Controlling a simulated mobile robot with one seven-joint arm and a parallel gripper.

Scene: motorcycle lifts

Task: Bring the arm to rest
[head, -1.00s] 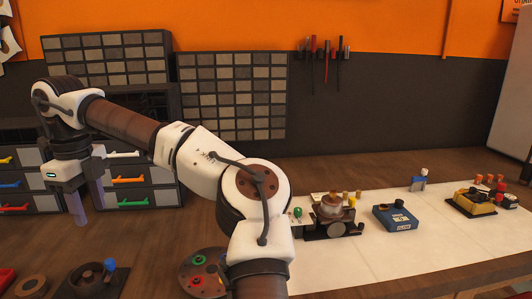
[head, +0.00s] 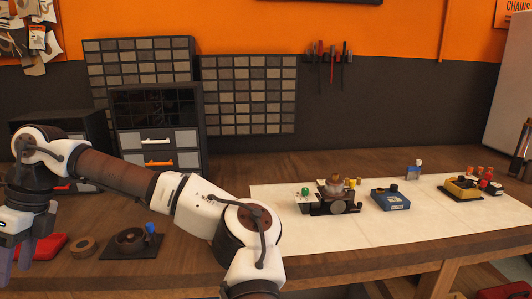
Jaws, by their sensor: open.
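My gripper (head: 27,258) hangs at the left edge of the head view, pointing down. It is open, and nothing shows between its fingers. My arm (head: 120,175) reaches from the bottom middle out to the left, bent at a white elbow joint, over the wooden bench. The gripper is in front of a red tray (head: 52,245), close to it in the picture; whether they touch I cannot tell.
Drawer cabinets (head: 160,140) stand behind. A white mat (head: 420,225) on the right holds a carburetor-like assembly (head: 335,197), a blue box (head: 390,199) and a yellow unit (head: 462,188).

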